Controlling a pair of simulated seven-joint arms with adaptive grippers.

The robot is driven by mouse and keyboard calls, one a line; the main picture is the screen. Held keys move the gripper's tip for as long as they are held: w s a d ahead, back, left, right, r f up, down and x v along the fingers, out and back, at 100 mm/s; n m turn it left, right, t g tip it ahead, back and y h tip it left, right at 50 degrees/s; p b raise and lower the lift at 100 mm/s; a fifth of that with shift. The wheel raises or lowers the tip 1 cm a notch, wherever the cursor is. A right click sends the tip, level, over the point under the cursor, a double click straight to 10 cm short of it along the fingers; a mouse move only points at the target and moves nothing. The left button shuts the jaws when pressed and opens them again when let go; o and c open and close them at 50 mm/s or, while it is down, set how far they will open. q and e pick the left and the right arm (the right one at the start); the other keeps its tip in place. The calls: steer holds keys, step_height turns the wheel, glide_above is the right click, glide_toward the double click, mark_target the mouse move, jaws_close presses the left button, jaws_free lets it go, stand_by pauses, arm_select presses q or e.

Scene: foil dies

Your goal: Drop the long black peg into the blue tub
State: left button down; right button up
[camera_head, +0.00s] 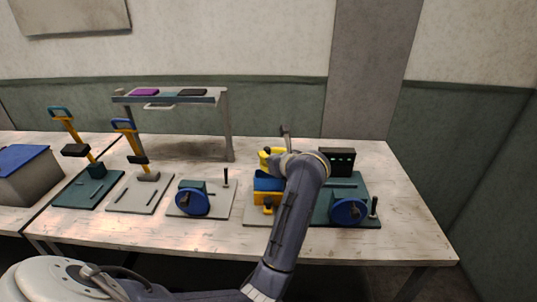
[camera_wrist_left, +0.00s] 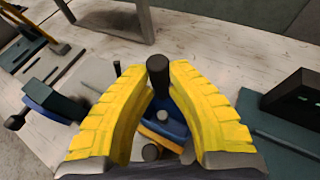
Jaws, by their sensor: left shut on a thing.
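My left gripper (camera_head: 266,158) has yellow fingers and is at the middle of the table, above a blue and yellow block (camera_head: 268,184). In the left wrist view its fingers (camera_wrist_left: 157,75) are shut on a black peg (camera_wrist_left: 158,66), whose rounded end shows between the tips. My wrist hides the peg in the head view. Below the fingers is the blue part of the block (camera_wrist_left: 176,128). A grey box with a blue top (camera_head: 22,158) stands at the far left; I cannot tell whether it is the blue tub. My right gripper is not in view.
Plates with blue wheels (camera_head: 193,202) and upright black pegs (camera_head: 226,177) stand on both sides. A black box (camera_head: 338,161) is at the right. A raised shelf (camera_head: 180,99) and yellow levers (camera_head: 126,136) are at left. The table's right end is clear.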

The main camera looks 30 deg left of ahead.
mark_target(268, 150)
arm_select(q)
steer(key=c, duration=1.3)
jaws_free()
steer(key=shift+o, duration=0.2)
step_height(268, 150, up, 10)
steer(key=shift+f, duration=0.1)
